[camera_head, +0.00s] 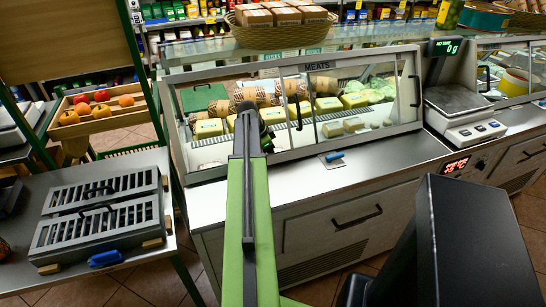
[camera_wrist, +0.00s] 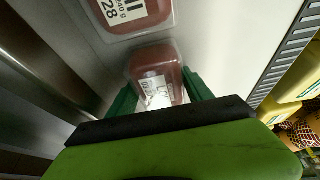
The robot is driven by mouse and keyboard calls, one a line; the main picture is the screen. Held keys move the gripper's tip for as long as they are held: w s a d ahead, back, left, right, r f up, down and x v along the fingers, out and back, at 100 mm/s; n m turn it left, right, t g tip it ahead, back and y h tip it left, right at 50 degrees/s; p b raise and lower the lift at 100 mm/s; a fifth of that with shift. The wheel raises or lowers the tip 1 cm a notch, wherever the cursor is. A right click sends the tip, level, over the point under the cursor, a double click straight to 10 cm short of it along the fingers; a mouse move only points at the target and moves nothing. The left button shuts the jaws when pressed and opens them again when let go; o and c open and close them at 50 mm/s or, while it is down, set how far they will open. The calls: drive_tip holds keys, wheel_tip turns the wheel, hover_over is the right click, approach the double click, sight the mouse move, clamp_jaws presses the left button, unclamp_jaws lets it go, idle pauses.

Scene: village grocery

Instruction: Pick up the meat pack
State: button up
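A meat pack (camera_wrist: 157,74), red-brown in a clear tray with a white label, lies between the two green fingers of my gripper (camera_wrist: 160,88) in the wrist view. The fingers stand close along its left and right sides; whether they press on it is not clear. A second meat pack (camera_wrist: 133,14) with a label reading "28" lies just beyond it on a pale surface, cut by the frame's top edge. In the head view my green arm reaches to the front of the meat case (camera_head: 318,66), and neither the fingers nor these packs can be made out.
Yellow packs (camera_wrist: 288,105) and a slotted grey strip (camera_wrist: 287,58) are at the right of the wrist view. The glass case has a metal front ledge (camera_head: 300,178). A scale (camera_head: 460,105) stands to its right, and a slatted grey box (camera_head: 98,215) on the left table.

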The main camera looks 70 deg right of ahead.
drive_tip(key=c, duration=1.1)
drive_tip(key=shift+o, duration=0.2)
wheel_tip(320, 180, up, 11)
drive_tip(key=p, duration=1)
drive_tip(key=shift+f+p, duration=0.2)
drive_tip(key=shift+p, duration=0.1)
drive_tip(key=shift+s, duration=0.1)
